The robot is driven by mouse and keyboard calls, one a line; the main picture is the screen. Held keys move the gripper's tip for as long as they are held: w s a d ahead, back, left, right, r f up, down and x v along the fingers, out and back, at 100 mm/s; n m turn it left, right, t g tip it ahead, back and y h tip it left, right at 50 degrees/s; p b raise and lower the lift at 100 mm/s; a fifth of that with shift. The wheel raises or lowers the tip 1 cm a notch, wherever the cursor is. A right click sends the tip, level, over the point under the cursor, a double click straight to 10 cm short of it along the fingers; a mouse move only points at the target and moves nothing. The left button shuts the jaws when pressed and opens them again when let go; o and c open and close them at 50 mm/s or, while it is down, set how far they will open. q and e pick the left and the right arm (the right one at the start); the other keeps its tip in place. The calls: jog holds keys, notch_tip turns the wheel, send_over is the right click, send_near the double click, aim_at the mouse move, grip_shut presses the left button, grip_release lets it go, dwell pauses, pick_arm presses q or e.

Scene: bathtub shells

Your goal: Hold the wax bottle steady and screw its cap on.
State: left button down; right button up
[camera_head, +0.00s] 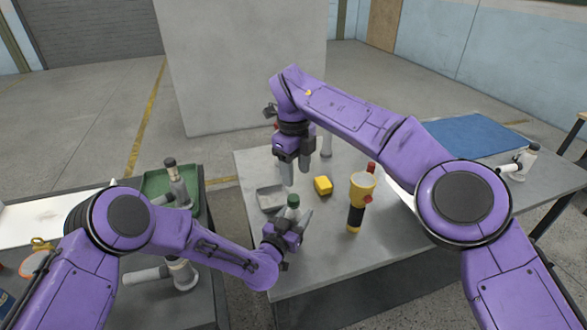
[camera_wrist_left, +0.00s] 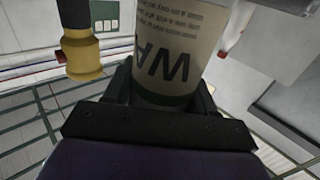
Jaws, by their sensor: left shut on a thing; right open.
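The wax bottle (camera_wrist_left: 175,45) is pale with dark "WA" lettering and stands between the fingers of my left gripper (camera_head: 287,220), which is shut on it. In the head view most of the bottle is hidden by that gripper. A green cap (camera_head: 293,201) shows at the top, between the fingertips; I cannot tell how it sits on the bottle. My right gripper (camera_head: 294,170) is open, pointing down just above the green cap and apart from it. Nothing shows between its fingers.
A grey tray (camera_head: 262,192) and a yellow block (camera_head: 322,185) lie near the grippers. A green crate (camera_head: 155,184) stands on the left.

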aim_at(294, 198)
jog(key=n, duration=0.6)
jog(key=shift+a, duration=0.2)
jog(key=n, duration=0.5)
notch_tip(294, 198, down, 8)
jog(key=shift+s+f, duration=0.1)
